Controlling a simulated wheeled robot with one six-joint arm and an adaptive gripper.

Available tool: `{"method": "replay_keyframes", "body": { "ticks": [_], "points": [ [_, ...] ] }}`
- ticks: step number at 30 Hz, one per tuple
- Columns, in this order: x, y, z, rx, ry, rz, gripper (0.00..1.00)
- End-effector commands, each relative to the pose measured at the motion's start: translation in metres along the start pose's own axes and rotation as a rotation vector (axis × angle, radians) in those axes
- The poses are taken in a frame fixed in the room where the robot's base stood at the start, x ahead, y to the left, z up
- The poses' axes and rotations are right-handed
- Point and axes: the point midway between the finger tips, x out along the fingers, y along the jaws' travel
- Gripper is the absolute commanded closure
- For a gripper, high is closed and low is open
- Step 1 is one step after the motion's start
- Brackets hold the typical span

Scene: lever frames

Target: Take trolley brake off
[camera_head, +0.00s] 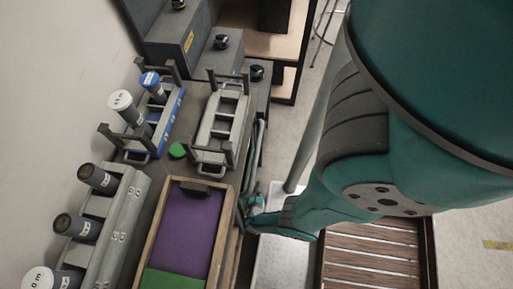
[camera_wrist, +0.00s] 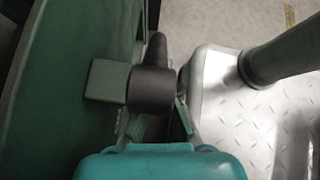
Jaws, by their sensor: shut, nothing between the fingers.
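In the wrist view, a dark lever has a round hub (camera_wrist: 152,90) and a short black handle (camera_wrist: 156,50) pointing up the picture. A green-grey block (camera_wrist: 106,81) joins the hub to a long dark green panel (camera_wrist: 70,60) on the left. I take this lever for the trolley brake. My gripper (camera_wrist: 158,116) is shut and empty, close to the hub's lower edge; I cannot tell whether it touches. The fingertips are partly hidden near the hub. In the head view my gripper (camera_head: 254,204) is low beside the workbench's right edge, and the lever cannot be made out.
The workbench holds a purple-and-green tray (camera_head: 188,228), a blue rack (camera_head: 163,125), a grey rack (camera_head: 222,125) and several dark cylinders. A pale metal platform (camera_head: 280,265) with a post lies right of the bench. A slatted wooden platform (camera_head: 370,255) is further right.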

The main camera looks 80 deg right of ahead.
Motion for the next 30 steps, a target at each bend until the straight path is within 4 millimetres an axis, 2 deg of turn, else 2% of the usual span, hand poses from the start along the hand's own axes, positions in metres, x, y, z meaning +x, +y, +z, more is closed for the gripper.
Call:
{"method": "replay_keyframes", "body": {
  "ticks": [8,30],
  "points": [
    [-0.006,0.001,0.0,0.0,-0.004,0.002,1.0],
    [-0.064,0.001,0.0,-0.002,-0.001,0.005,1.0]
  ]
}}
